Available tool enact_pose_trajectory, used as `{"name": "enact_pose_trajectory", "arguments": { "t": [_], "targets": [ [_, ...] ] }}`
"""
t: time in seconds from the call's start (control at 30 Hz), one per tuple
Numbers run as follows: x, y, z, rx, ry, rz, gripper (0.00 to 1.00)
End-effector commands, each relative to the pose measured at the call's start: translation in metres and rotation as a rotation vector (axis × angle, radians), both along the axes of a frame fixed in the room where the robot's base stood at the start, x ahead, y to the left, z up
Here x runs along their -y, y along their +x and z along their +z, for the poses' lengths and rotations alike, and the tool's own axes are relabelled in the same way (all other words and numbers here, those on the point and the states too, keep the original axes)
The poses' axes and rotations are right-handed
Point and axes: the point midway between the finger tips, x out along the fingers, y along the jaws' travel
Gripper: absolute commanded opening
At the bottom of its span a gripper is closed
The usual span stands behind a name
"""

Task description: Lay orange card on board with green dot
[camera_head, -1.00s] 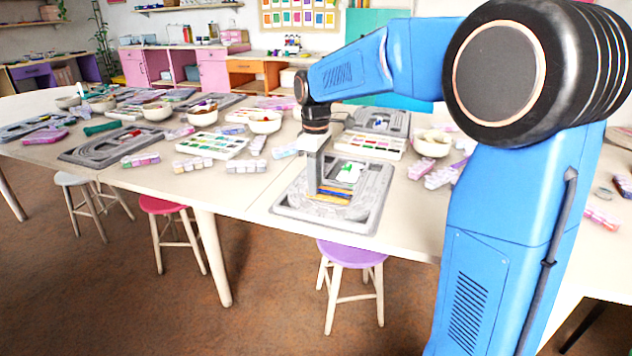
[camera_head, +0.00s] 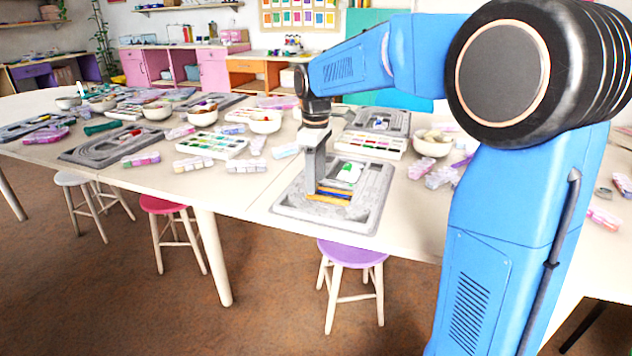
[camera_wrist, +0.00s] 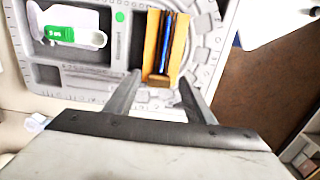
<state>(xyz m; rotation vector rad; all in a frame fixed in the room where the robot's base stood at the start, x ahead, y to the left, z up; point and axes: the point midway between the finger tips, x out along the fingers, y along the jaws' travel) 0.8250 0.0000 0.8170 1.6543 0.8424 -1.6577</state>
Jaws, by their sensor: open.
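An orange card-like piece (camera_wrist: 151,46) lies on the grey board (camera_wrist: 83,92) in the wrist view. A blue and dark strip runs lengthwise between its orange sides; I cannot tell whether these are separate pieces. A green dot (camera_wrist: 119,16) marks the same board, left of the orange piece. In the head view the orange piece (camera_head: 333,201) is near the board's (camera_head: 366,214) front edge. My gripper (camera_wrist: 161,76) is open, its fingertips on either side of the orange piece's near end. I cannot tell whether they touch it.
A white and green piece (camera_wrist: 60,36) lies in a board recess. A paint tray (camera_head: 372,145) and a bowl (camera_head: 432,143) stand behind the board. Several bead boxes and other boards fill the table to the left. A purple stool (camera_head: 350,254) stands below the front edge.

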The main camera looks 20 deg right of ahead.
Motion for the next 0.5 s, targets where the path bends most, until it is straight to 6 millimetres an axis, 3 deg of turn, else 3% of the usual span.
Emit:
{"name": "enact_pose_trajectory", "arguments": {
  "t": [0.3, 0.5],
  "targets": [
    [0.000, 0.001, 0.062, 0.004, 0.001, 0.000, 0.49],
    [0.000, 0.000, 0.091, 0.003, 0.000, 0.000, 0.49]
  ]
}}
